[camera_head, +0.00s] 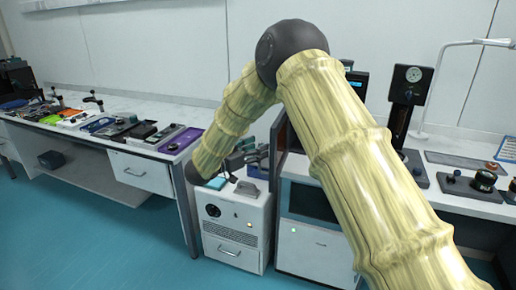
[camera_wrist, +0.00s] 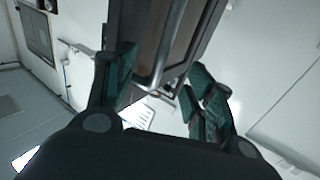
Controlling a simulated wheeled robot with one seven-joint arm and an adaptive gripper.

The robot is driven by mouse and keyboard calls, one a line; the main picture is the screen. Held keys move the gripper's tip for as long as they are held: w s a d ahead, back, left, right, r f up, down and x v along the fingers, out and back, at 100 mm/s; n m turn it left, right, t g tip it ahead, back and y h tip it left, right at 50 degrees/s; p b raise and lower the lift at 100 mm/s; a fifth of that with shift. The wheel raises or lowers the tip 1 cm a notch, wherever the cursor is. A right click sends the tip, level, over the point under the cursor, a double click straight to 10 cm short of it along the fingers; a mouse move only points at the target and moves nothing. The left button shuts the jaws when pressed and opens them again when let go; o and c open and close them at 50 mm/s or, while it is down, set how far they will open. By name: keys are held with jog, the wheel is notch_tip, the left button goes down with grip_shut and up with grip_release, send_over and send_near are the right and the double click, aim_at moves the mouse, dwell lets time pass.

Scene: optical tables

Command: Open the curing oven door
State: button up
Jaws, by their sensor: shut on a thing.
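The oven door (camera_wrist: 180,35) is a dark-framed panel with a brownish pane and a bright metal bar handle (camera_wrist: 160,72), in the upper middle of the wrist view. My gripper (camera_wrist: 158,78) has its dark green fingers on either side of this handle and is shut on it. In the head view, my gripper (camera_head: 240,162) is small and partly hidden by my arm, left of a narrow dark and brown panel (camera_head: 279,148) that looks like the door seen nearly edge-on. My arm hides most of the oven body, so how far the door stands open is hard to tell.
A white unit with a black knob (camera_head: 236,226) stands below my gripper, beside a white cabinet with a dark window (camera_head: 310,202). The left table (camera_head: 120,155) carries several tools and trays. The right table (camera_head: 455,205) holds optical mounts and a lamp. Blue floor (camera_head: 95,240) is clear.

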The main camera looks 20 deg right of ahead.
jog(key=v, duration=1.1)
jog(key=shift+s, duration=0.1)
jog(key=shift+c, duration=0.4)
jog(key=shift+f, duration=0.1)
jog(key=s+d+f+n+t+y, duration=0.1)
jog(key=d+f+n+t+y, duration=0.15)
jog(key=f, duration=0.65)
jog(key=s+d+f+n+t+y, duration=0.1)
jog(key=d+f+n+t+y, duration=0.2)
jog(key=f, duration=0.5)
jog(key=s+d+f+n+g+y, duration=0.1)
jog(key=s+f+n+y, duration=0.15)
jog(key=s+f, duration=0.4)
jog(key=s+d+f+n+g+y, duration=0.1)
jog(key=s+f+n+g+y, duration=0.2)
jog(key=f, duration=0.6)
jog(key=s+d+f+g+y, duration=0.1)
jog(key=s+f, duration=0.3)
jog(key=s, duration=0.3)
jog(key=s+f+g+y, duration=0.2)
jog(key=s+f, duration=0.2)
jog(key=s, duration=0.3)
jog(key=s+d+f+g+y, duration=0.1)
jog(key=s+f, duration=0.3)
jog(key=s, duration=0.4)
jog(key=s+d+f+n+g+y, duration=0.1)
jog(key=s+g, duration=0.4)
jog(key=s, duration=1.4)
jog(key=shift+n+y, duration=0.3)
